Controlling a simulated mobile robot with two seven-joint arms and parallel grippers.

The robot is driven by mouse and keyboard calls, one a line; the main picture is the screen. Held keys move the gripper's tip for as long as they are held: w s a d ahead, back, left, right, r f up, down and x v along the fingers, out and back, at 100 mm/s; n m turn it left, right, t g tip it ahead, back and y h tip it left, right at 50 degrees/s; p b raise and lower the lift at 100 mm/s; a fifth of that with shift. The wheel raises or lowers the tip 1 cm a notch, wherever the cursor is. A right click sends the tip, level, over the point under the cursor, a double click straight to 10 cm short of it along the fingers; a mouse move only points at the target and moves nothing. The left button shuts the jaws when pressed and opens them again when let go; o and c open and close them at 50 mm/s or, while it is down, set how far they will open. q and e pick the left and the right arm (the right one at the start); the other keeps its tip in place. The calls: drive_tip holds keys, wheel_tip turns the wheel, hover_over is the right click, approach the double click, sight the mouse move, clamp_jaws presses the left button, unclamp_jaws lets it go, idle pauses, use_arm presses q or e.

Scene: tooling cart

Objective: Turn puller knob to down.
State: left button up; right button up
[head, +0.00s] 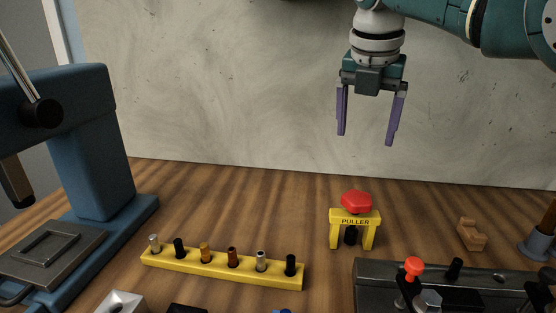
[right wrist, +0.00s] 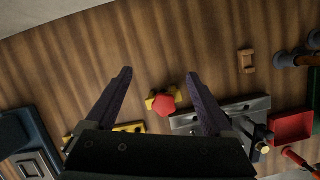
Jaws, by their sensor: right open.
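The puller (head: 337,218) is a small yellow stand labelled PULLER on the wooden table, right of centre in the head view. Its red knob (head: 356,200) sits on top, with a dark part below between the legs. My right gripper (head: 366,138) is open and empty, pointing down, well above the knob. In the right wrist view the red knob (right wrist: 164,104) and the yellow puller (right wrist: 150,103) show between the spread fingers of the right gripper (right wrist: 160,85), apart from them. My left gripper is not in view.
A yellow rack (head: 215,267) with several small pegs lies left of the puller. A grey metal fixture (head: 375,270) with a red-topped lever (head: 413,268) is at front right. A brown block (head: 471,236) lies right. A blue press (head: 95,150) stands left. The table behind the puller is clear.

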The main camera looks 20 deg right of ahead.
drive_tip(key=w+d+r+m+t+h, duration=0.3)
drive_tip(key=w+r+m+t+h, duration=0.1)
drive_tip(key=w+r+t, duration=0.4)
drive_tip(key=w+a+r+t+y+b, duration=0.1)
drive_tip(key=w+a+r+t+b, duration=0.1)
drive_tip(key=w+a+r+t, duration=0.4)
drive_tip(key=s+a+r+n+t+y+b, duration=0.15)
drive_tip(key=a+n+y, duration=0.25)
drive_tip(key=a+y, duration=0.4)
drive_tip(key=s+a+r+n+g+y, duration=0.1)
drive_tip(key=a+r+n+y, duration=0.25)
drive_tip(key=a+y, duration=0.5)
drive_tip(key=s+a+f+n+g+b, duration=0.2)
drive_tip(key=s+a+f+n+g, duration=0.1)
drive_tip(key=a+f+n+g, duration=0.3)
drive_tip(key=m+g+h+b, duration=0.3)
drive_tip(key=m+g+h, duration=0.3)
drive_tip(key=g+h, duration=0.5)
hover_over(358, 196)
wheel_tip(358, 196, down, 14)
drive_tip(key=shift+f, duration=0.1)
drive_tip(key=shift+m, duration=0.25)
wheel_tip(358, 196, down, 6)
drive_tip(key=shift+s+r+b, duration=0.1)
drive_tip(key=shift+b, duration=0.3)
drive_tip(key=shift+f, duration=0.65)
